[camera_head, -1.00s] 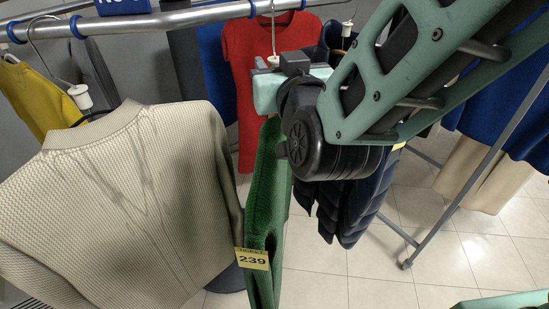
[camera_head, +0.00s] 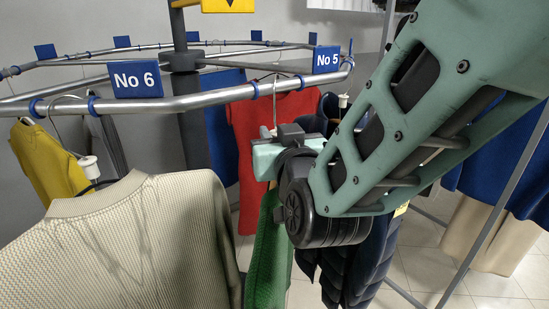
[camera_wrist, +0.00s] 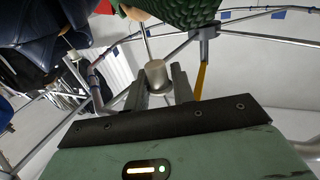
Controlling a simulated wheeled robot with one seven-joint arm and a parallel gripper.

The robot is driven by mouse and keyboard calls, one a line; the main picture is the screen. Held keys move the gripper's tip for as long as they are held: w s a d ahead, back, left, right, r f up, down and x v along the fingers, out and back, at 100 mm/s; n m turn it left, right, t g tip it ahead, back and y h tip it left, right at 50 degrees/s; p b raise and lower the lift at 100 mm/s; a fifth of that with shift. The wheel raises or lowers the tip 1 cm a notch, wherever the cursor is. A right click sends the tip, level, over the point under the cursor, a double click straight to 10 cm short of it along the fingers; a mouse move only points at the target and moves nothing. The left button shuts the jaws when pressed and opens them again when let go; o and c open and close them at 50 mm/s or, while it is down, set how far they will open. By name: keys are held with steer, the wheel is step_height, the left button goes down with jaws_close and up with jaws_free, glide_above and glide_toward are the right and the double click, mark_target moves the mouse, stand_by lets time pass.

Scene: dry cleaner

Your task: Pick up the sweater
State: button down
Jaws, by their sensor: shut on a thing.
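A green knitted sweater (camera_head: 268,262) hangs upright below my gripper (camera_head: 276,132), partly hidden behind my arm. Its thin metal hanger hook (camera_head: 275,98) rises to the front rail; I cannot tell whether it rests on the rail. In the wrist view, my gripper (camera_wrist: 158,84) has its two fingers on either side of the hanger's pale round neck (camera_wrist: 156,74), shut on it. The sweater's green knit (camera_wrist: 185,12) shows at the top of that view.
A curved metal rail (camera_head: 215,97) carries blue signs No 6 (camera_head: 136,80) and No 5 (camera_head: 327,60). A cream ribbed garment (camera_head: 130,245) hangs close at left. A red garment (camera_head: 262,115) hangs behind, a dark puffer jacket (camera_head: 360,265) at right, and a yellow garment (camera_head: 45,165) far left.

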steer(key=shift+r+b, duration=0.65)
steer(key=shift+r, duration=1.05)
steer(key=b+v, duration=0.6)
steer(key=v, duration=1.2)
steer(key=shift+f, duration=0.1)
